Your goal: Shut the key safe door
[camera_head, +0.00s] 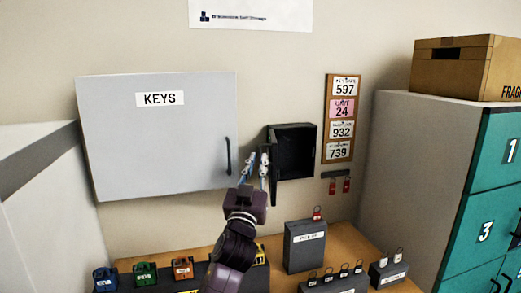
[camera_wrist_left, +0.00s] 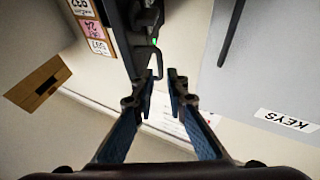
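A small black box (camera_head: 293,150) hangs on the wall with a dark, recessed-looking front. To its left is a big pale grey cabinet (camera_head: 150,145) labelled KEYS, with a dark upright handle (camera_head: 228,156) at its right edge. My left gripper (camera_head: 258,160) is between that handle and the black box, fingers pointing up and apart, holding nothing. In the left wrist view the open fingers (camera_wrist_left: 163,76) are just below a dark bar handle (camera_wrist_left: 147,57) by the black box (camera_wrist_left: 122,35). I cannot tell whether they touch it. The KEYS panel (camera_wrist_left: 275,75) is at right there. My right gripper is not in view.
A wooden bench (camera_head: 270,243) below holds grey boxes (camera_head: 305,247) and coloured padlocks. Teal lockers (camera_head: 490,190) stand at right with a carton (camera_head: 465,67) on top.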

